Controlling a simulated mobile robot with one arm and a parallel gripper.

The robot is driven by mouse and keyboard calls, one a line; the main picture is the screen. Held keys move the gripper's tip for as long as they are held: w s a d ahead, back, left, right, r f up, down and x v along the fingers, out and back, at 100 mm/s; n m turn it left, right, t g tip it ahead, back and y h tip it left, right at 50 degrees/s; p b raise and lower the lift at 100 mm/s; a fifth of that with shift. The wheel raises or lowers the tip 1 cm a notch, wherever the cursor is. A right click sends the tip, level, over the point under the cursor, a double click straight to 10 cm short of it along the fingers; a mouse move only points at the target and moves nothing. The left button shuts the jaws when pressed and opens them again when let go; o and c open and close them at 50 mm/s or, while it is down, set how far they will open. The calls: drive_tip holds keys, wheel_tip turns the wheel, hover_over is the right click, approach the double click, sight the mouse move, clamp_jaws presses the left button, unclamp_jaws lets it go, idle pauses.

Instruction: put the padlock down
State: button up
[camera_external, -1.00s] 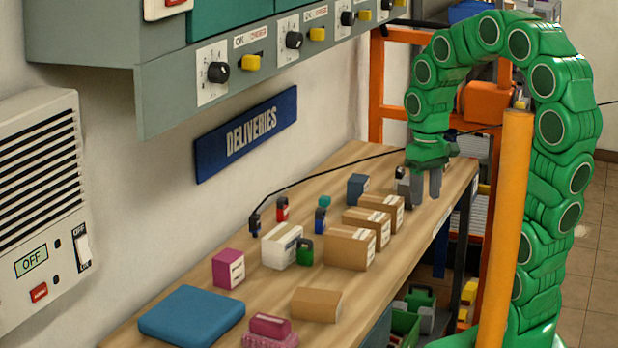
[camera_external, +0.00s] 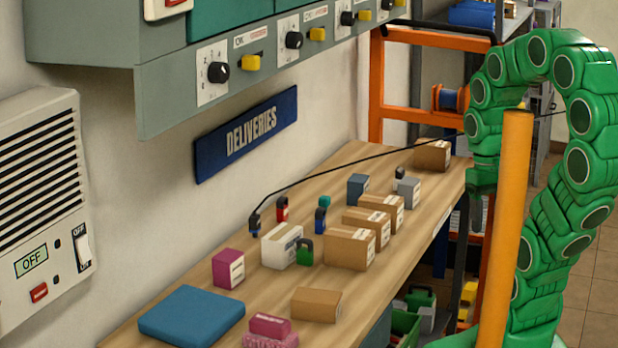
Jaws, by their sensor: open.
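Several small padlock-like items stand on the wooden bench (camera_external: 265,305). They include a red one (camera_external: 282,210), a blue one (camera_external: 320,221), a green one (camera_external: 305,253) in front of a white box (camera_external: 279,247), and a dark one (camera_external: 255,226) near the wall. A small black-topped item (camera_external: 399,174) stands behind a grey box (camera_external: 409,191) toward the far right; it is too small to identify surely. My gripper (camera_external: 475,210) hangs at the bench's right edge, apart from all these items. It is open, with nothing seen in it; its fingers are partly unclear.
Brown cartons (camera_external: 349,249) stand mid-bench, with another carton (camera_external: 432,155) at the far end. A blue mat (camera_external: 191,315) and a magenta box (camera_external: 228,268) are nearer. An orange post (camera_external: 506,220) stands before my arm. A black cable (camera_external: 330,171) crosses above the bench.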

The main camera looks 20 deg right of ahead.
drive_tip(key=w+a+f+n, duration=0.2)
drive_tip(key=w+a, duration=0.3)
drive_tip(key=w, duration=0.4)
drive_tip(key=w+a+f+n+t, duration=0.1)
drive_tip(key=w+a+f+n, duration=0.1)
drive_tip(key=w+a, duration=0.4)
drive_tip(key=w+a+f+n+t, duration=0.1)
drive_tip(key=w+a, duration=0.5)
drive_tip(key=w, duration=0.6)
drive_tip(key=shift+w+f+n+y, duration=0.35)
drive_tip(key=shift+f+n, duration=0.25)
drive_tip(key=shift+n, duration=0.3)
drive_tip(key=n, duration=0.2)
hover_over(306, 240)
drive_tip(key=s+d, duration=0.1)
wheel_tip(306, 240, down, 5)
drive_tip(key=shift+w+a+f+t, duration=0.15)
drive_tip(key=shift+w+f+t, duration=0.05)
drive_tip(key=shift+f+t, duration=0.2)
drive_tip(key=shift+w+a+f, duration=0.15)
drive_tip(key=shift+f, duration=1.1)
drive_tip(key=shift+w+a+f, duration=0.1)
drive_tip(key=shift+w+f, duration=0.1)
drive_tip(key=shift+f, duration=1.1)
drive_tip(key=shift+w+a+f, duration=0.15)
drive_tip(key=shift+f, duration=1.1)
clamp_jaws()
